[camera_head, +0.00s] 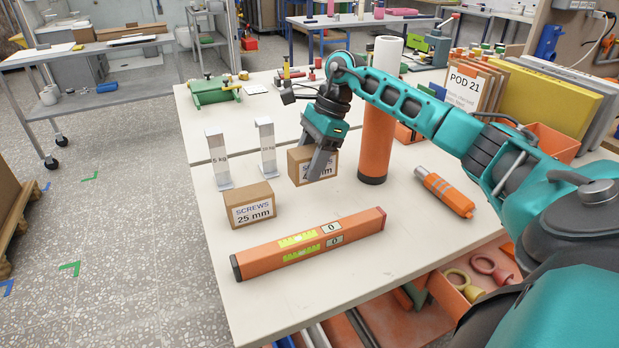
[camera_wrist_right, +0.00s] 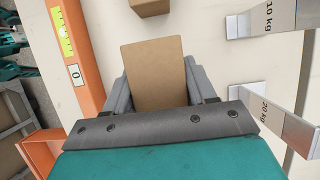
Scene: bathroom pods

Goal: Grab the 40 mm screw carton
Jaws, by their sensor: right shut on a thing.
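The screw carton (camera_head: 297,170) is a brown box with a white label that reads "SCREWS" and a size starting with 4; the finger covers part of the label. My right gripper (camera_head: 322,163) comes down over it from above and is shut on it. In the right wrist view the carton (camera_wrist_right: 155,75) sits between the two grey fingers. I cannot tell whether it touches the table. A second carton, marked 25 mm (camera_head: 250,206), stands apart to its left and nearer; a brown box also shows at the top of the wrist view (camera_wrist_right: 149,6). My left gripper is not in view.
Two upright metal weights (camera_head: 218,160) (camera_head: 267,148) stand left of the held carton. An orange cylinder (camera_head: 376,140) stands close on its right. An orange spirit level (camera_head: 310,243) lies in front. An orange tool (camera_head: 445,192) lies to the right. An open drawer (camera_head: 450,297) is below.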

